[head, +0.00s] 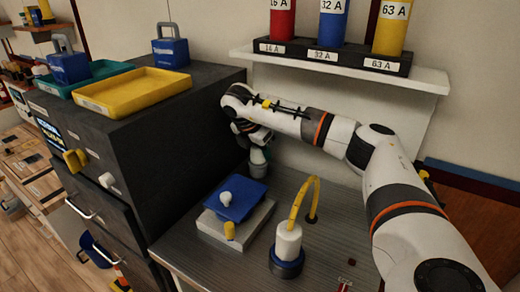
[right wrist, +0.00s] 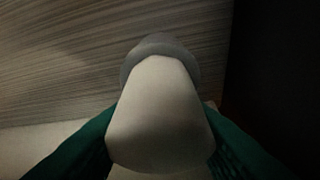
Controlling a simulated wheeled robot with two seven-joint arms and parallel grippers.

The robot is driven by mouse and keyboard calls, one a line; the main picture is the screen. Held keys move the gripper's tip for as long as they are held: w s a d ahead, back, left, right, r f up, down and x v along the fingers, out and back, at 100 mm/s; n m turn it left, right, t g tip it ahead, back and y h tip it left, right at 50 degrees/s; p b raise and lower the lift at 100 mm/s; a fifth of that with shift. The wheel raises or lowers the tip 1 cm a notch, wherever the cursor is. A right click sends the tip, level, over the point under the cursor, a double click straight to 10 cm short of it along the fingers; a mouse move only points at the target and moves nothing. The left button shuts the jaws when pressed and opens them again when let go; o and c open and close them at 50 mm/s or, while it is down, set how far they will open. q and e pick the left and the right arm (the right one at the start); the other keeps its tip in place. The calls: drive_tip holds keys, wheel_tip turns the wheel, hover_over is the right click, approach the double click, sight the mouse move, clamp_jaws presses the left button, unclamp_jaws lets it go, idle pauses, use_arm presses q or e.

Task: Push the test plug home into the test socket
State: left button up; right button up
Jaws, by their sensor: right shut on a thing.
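The test plug appears to be the white cylinder (head: 288,240) with a yellow cable, standing upright in the head view. Its lower end is in a dark blue round socket (head: 287,263) on the grey worktop. I cannot tell how deep it sits. My right gripper (head: 257,150) is behind the plug, near the dark cabinet's side and apart from the plug. In the right wrist view, its green fingers are shut on a pale tapered object (right wrist: 160,115) with a grey round end. I cannot tell what this object is. My left gripper is not in view.
A pale box (head: 235,235) with a blue lid plate (head: 236,201) and white knob stands left of the plug. The yellow cable (head: 305,190) arches to a dark hole. A dark cabinet (head: 185,150) with trays borders the worktop. A shelf (head: 330,65) with labelled cylinders hangs above.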

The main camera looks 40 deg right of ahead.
drive_tip(key=shift+f, duration=0.4)
drive_tip(key=o, duration=1.2)
drive_tip(key=shift+r, duration=0.1)
drive_tip(key=p+v, duration=0.1)
drive_tip(key=v, duration=1.1)
